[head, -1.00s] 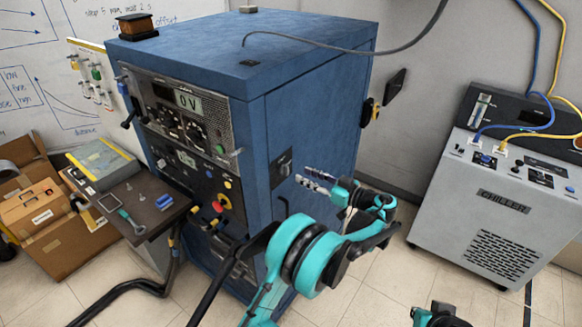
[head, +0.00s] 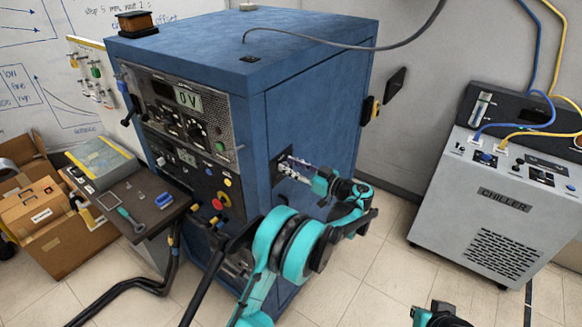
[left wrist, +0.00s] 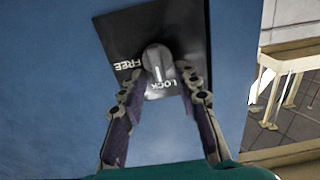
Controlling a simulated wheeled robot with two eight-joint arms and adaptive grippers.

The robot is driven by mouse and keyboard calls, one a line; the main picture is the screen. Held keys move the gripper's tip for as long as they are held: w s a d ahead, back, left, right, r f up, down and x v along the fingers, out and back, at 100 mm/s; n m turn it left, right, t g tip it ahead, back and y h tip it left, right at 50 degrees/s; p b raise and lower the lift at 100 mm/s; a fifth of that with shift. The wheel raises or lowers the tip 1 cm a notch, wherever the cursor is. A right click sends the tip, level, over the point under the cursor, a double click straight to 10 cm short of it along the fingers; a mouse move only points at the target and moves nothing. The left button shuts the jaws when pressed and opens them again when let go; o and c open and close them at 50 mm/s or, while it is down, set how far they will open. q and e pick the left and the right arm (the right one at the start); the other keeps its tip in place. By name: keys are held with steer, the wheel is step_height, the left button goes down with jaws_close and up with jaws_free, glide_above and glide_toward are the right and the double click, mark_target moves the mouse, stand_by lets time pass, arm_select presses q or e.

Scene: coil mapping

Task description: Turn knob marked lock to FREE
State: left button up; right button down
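The lock knob (left wrist: 157,62) is a grey round knob on a black plate (left wrist: 122,32) marked FREE and LOCK, on the blue cabinet's side. A white mark on the knob points toward the LOCK word. In the head view the plate (head: 279,160) is partly hidden by my left gripper (head: 287,170). In the left wrist view my left gripper (left wrist: 163,88) is open, with one finger on each side of the knob's lower part. I cannot tell if the fingers touch the knob. My right gripper's fingers do not show.
The blue cabinet (head: 310,100) has a front panel with dials, a display and a red button. A small shelf (head: 160,212) with tools juts out at its front left. A grey chiller (head: 510,205) stands at the right. Floor between cabinet and chiller is clear.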

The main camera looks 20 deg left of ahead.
arm_select(q)
jaws_close()
steer(key=shift+m, duration=0.4)
steer(key=m+b, duration=0.1)
steer(key=m, duration=0.2)
steer(key=w+m+b, duration=0.1)
steer(key=m, duration=0.2)
steer(key=shift+d+f+m, duration=0.2)
steer(key=shift+m, duration=0.1)
steer(key=m, duration=0.3)
steer(key=m+b, duration=0.1)
steer(key=m, duration=0.1)
steer(key=shift+w+d+f, duration=0.1)
steer(key=shift+w+f, duration=0.15)
steer(key=shift+f, duration=0.1)
steer(key=m, duration=0.3)
steer(key=m+b, duration=0.1)
steer(key=m, duration=0.1)
steer(key=shift+f, duration=0.3)
steer(key=shift+m, duration=0.4)
